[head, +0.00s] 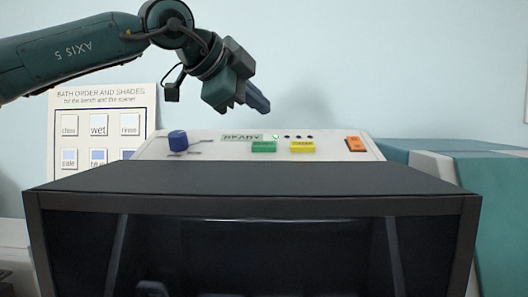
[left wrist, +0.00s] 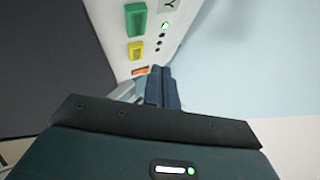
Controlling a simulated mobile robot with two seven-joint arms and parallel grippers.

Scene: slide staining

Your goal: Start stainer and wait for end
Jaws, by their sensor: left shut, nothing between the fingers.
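The stainer (head: 82,190) fills the front of the head view, with a dark lid and a white control panel (head: 220,150) behind it. The panel has a green button (head: 264,146), a yellow button (head: 302,147), an orange switch (head: 355,144), a blue knob (head: 178,141) and a display reading READY (head: 242,138). One small indicator light near the display is lit. My left gripper (head: 262,104) is shut and empty, above the panel and apart from the green button. In the left wrist view its fingers (left wrist: 163,88) show, with the green button (left wrist: 136,19) and yellow button (left wrist: 135,50) beyond. My right gripper is out of view.
A chart titled BATH ORDER AND SHADES (head: 102,98) stands behind the stainer at left. A teal and white machine (head: 470,190) stands at right. The space above the panel's right half is clear.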

